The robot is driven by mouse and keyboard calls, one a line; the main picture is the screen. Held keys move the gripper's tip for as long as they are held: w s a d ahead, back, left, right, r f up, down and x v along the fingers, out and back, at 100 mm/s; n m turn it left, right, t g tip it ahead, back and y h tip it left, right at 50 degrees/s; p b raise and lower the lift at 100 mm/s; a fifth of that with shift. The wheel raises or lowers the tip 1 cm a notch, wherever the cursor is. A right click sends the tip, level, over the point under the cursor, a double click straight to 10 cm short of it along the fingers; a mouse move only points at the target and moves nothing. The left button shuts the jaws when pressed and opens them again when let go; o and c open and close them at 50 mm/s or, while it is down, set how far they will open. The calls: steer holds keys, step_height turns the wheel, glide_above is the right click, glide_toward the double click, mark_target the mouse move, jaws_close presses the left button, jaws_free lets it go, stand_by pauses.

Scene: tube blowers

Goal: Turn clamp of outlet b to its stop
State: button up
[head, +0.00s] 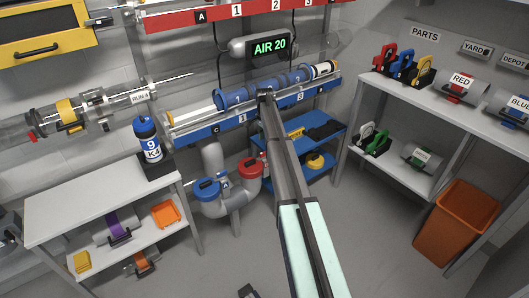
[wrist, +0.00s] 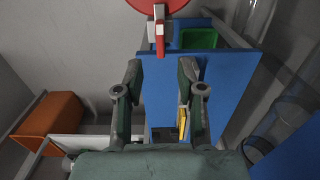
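Two pipe ends stand low behind my arm in the head view: one with a blue lid (head: 207,190) beside a small A label (head: 224,182), and one with a red lid (head: 248,168). I cannot read a B label. In the wrist view a red disc (wrist: 150,4) is cut by the top edge, with a red-and-white clamp or lever (wrist: 159,38) hanging from it. My gripper (wrist: 160,68) is open and empty, its fingers apart below that lever and not touching it. In the head view my arm hides most of its end.
A blue shelf unit (head: 332,130) stands behind my arm; its blue board (wrist: 225,75) fills much of the wrist view. A blue rail (head: 215,131) holds blue tubes (head: 238,97) above the pipes. An orange bin (head: 459,220) stands right. The middle floor (head: 385,235) is clear.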

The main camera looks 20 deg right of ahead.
mark_target(264, 152)
step_height(264, 152, down, 8)
steer(key=shift+f, duration=0.2)
steer(key=shift+c, duration=0.3)
jaws_close()
